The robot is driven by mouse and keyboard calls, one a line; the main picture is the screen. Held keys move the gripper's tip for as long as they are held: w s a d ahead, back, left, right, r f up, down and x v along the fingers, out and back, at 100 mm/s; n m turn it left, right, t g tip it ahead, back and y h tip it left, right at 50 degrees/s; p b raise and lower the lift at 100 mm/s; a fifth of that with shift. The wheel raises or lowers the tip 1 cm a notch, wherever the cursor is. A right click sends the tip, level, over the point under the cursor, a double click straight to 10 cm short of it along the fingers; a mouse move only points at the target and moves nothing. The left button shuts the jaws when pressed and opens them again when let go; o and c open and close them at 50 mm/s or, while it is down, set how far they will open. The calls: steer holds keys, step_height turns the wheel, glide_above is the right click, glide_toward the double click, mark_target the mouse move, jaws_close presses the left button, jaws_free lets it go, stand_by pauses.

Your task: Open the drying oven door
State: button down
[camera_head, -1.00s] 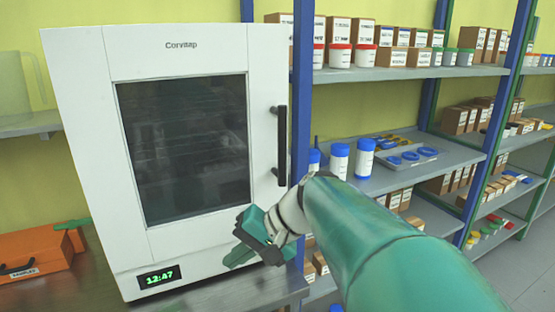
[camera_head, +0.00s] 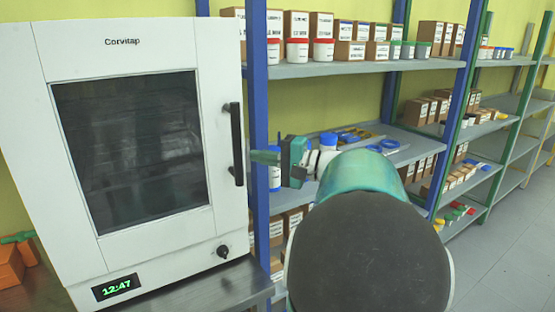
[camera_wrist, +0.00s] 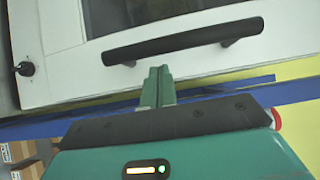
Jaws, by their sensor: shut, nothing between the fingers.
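The white drying oven (camera_head: 140,240) stands at the left in the head view, its dark-windowed door (camera_head: 130,150) closed. The black vertical handle (camera_head: 235,143) is on the door's right side. My green gripper (camera_head: 258,157) is just right of the handle, its fingers pointing left at the handle's lower half. In the wrist view the handle (camera_wrist: 185,40) lies across the picture, just beyond the tips of my shut fingers (camera_wrist: 158,75). Nothing is between the fingers. A gap shows between the tips and the handle in the wrist view; exact contact is hard to judge.
A blue shelf post (camera_head: 259,100) stands right beside the oven, close to my gripper. Shelves with boxes and jars (camera_head: 297,50) fill the right. A dark knob (camera_head: 222,251) and clock display (camera_head: 118,287) are on the oven's lower front. Floor (camera_head: 520,240) is free at the far right.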

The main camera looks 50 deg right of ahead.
steer(key=x, duration=0.3)
steer(key=shift+d, duration=0.1)
steer(key=shift+s, duration=0.15)
stand_by(0.4)
